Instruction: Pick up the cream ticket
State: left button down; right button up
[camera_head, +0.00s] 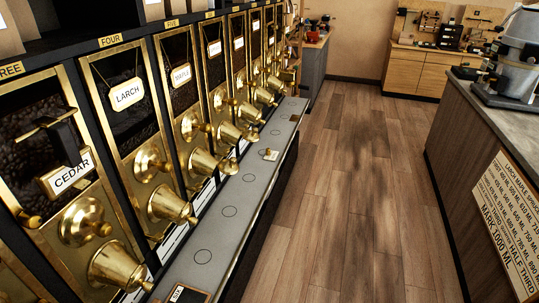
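A small cream-coloured piece (270,154), which may be the cream ticket, sits on the grey ledge (246,187) below the row of bins. It is too small to make out clearly. Pale label strips also show behind the brass spouts, partly hidden. Neither of my grippers is in view.
Gravity bins with brass spouts (170,205) line the left, some with name plates such as LARCH (127,93) and CEDAR (72,173). A dark framed card (186,294) lies at the ledge's near end. A counter (460,125) with a machine (510,65) stands right. The wooden floor between is clear.

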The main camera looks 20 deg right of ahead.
aim_at(271, 156)
jog(key=i+l+u, duration=0.1)
jog(key=i+l, duration=0.2)
jog(key=i+l+u, duration=0.15)
jog(key=i+l, duration=0.15)
jog(key=i+l+u, duration=0.1)
jog(key=i+l, duration=0.2)
jog(key=l, duration=0.2)
jog(key=i+l+u, duration=0.15)
jog(key=l, duration=0.3)
jog(key=i, duration=0.1)
